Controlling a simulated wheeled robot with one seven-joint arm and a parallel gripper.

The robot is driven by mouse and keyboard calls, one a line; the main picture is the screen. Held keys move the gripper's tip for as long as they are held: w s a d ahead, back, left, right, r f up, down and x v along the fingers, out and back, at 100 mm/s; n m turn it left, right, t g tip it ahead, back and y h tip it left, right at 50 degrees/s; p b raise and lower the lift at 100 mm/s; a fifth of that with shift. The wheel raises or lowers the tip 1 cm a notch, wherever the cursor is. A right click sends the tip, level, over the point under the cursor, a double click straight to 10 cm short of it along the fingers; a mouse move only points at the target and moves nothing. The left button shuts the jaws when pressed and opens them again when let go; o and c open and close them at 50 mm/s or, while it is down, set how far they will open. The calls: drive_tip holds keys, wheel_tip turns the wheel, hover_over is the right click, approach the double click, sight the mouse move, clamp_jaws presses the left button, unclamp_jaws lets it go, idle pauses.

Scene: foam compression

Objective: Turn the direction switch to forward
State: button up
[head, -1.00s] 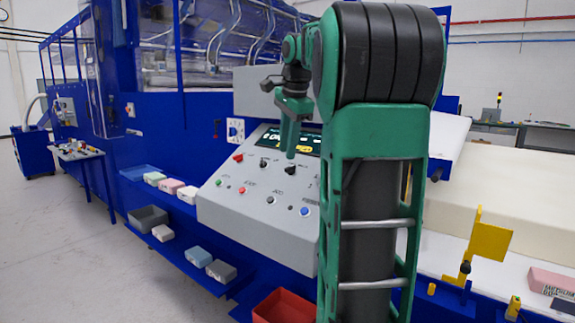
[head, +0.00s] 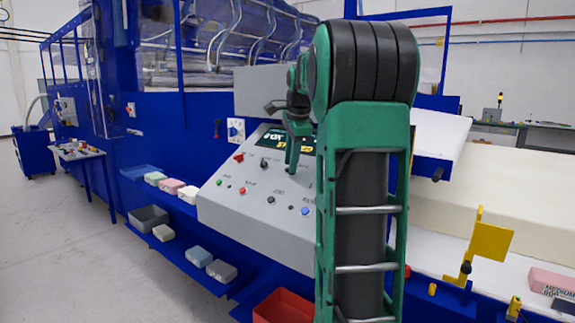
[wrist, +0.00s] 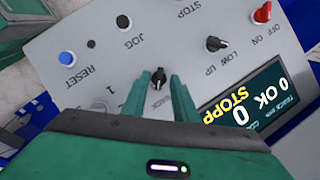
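The direction switch (wrist: 158,79) is a small black knob on the grey sloped control panel (wrist: 80,20). In the wrist view it sits between the tips of my gripper's two green fingers (wrist: 159,86), with a label partly reading "BACK" beside it. The fingers stand apart, one on each side of the knob; I cannot tell whether they touch it. In the head view my gripper (head: 291,165) points down at the upper right of the panel (head: 225,205), and the switch cannot be made out behind it.
Close by on the panel are a black LOW/UP knob (wrist: 215,43), a red OFF/ON knob (wrist: 262,12), a JOG knob (wrist: 123,22), a blue RESET button (wrist: 67,58) and a display (wrist: 245,103) reading STOPP. A red bin (head: 283,308) is below the panel.

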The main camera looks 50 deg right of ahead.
drive_tip(key=shift+w+f, duration=0.1)
drive_tip(key=shift+f, duration=0.35)
clamp_jaws()
drive_tip(key=shift+d, duration=0.1)
drive_tip(key=n, duration=0.1)
drive_tip(key=n+g, duration=0.1)
drive_tip(key=n, duration=0.1)
drive_tip(key=shift+w+r+n+g+y, duration=0.1)
drive_tip(key=shift+w+n+g+y, duration=0.2)
drive_tip(key=n, duration=0.1)
drive_tip(key=n+g, duration=0.1)
drive_tip(key=n, duration=0.2)
drive_tip(key=shift+w+g, duration=0.25)
drive_tip(key=shift+g, duration=0.15)
drive_tip(key=n+g, duration=0.1)
drive_tip(key=n, duration=0.2)
drive_tip(key=n+g, duration=0.1)
drive_tip(key=n, duration=0.1)
drive_tip(key=shift+w+n+g+h, duration=0.25)
drive_tip(key=shift+n+g+h, duration=0.05)
drive_tip(key=shift+h, duration=0.1)
drive_tip(key=shift+n, duration=0.5)
